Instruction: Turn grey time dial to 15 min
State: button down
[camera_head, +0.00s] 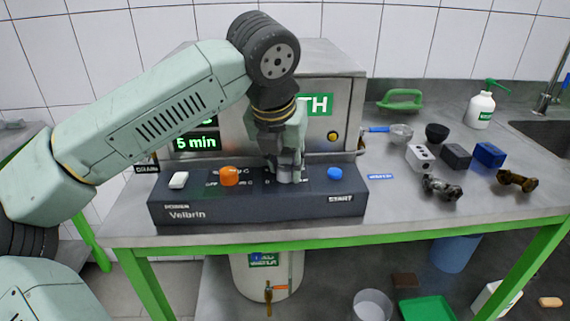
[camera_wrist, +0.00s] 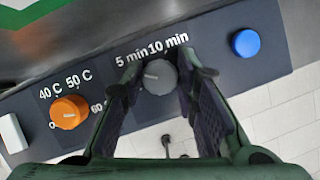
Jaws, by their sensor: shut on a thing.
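The grey time dial (camera_wrist: 160,78) sits on the dark control panel, between the labels "5 min" and "10 min" above it and my gripper's fingers on either side. Its white mark points to the left. The 15 min label is hidden in the wrist view. My gripper (camera_wrist: 163,92) is shut on the dial, one finger on each side. In the head view my gripper (camera_head: 288,178) reaches down onto the panel (camera_head: 260,207) and hides the dial. The green display (camera_head: 195,142) reads "5 min" on its lower line.
An orange knob (camera_head: 229,176) and a white switch (camera_head: 179,180) are left of my gripper. A blue START button (camera_head: 335,173) is to the right. Several small parts, including a blue block (camera_head: 489,154), lie on the right of the bench.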

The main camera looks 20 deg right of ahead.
dwell(0.3)
jog(key=c, duration=1.2)
grip_release()
jog(key=shift+c, duration=0.2)
